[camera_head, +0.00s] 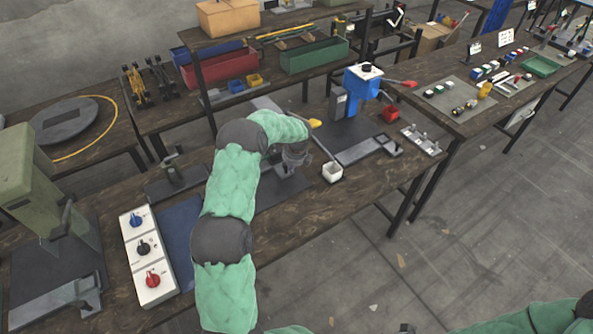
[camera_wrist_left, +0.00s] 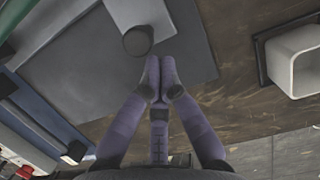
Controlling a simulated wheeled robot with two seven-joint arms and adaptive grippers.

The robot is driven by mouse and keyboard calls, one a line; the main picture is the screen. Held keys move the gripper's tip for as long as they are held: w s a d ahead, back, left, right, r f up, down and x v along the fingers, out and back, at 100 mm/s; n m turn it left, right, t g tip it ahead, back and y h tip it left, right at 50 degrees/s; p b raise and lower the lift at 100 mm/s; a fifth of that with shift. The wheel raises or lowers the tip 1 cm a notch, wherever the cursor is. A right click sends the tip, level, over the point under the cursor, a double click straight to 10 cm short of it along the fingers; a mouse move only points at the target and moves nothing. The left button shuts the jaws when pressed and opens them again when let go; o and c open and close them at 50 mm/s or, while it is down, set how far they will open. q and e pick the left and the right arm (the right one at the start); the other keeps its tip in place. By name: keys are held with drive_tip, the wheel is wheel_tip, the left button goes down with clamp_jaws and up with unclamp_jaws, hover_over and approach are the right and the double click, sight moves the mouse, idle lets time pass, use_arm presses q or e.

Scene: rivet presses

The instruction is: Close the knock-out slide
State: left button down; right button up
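In the left wrist view, a light grey flat bar (camera_wrist_left: 148,12) with a dark round knob (camera_wrist_left: 137,41) at its near end lies on a dark grey base plate (camera_wrist_left: 192,45); it looks like the knock-out slide, but I cannot be sure. My left gripper's fingers (camera_wrist_left: 160,68) are together just below the knob, with nothing seen between them. I cannot tell whether they touch it. In the head view my left gripper (camera_head: 293,157) is over the bench, and my left arm hides most of this station. My right gripper is not in view.
A yellow-knobbed lever (camera_head: 315,124) rises close to my left arm. A blue press (camera_head: 362,84) stands behind to the right, a green press (camera_head: 40,185) far left. A white switch box (camera_head: 148,255) sits left of the arm.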

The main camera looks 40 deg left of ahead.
use_arm(q)
drive_tip(key=shift+w+a, duration=0.1)
drive_tip(key=shift+a, duration=0.1)
drive_tip(key=shift+r, duration=0.1)
drive_tip(key=shift+d+r, duration=0.1)
drive_tip(key=shift+r, duration=0.45)
drive_tip(key=v, duration=1)
drive_tip(key=shift+d+r, duration=0.2)
drive_tip(key=shift+r, duration=0.15)
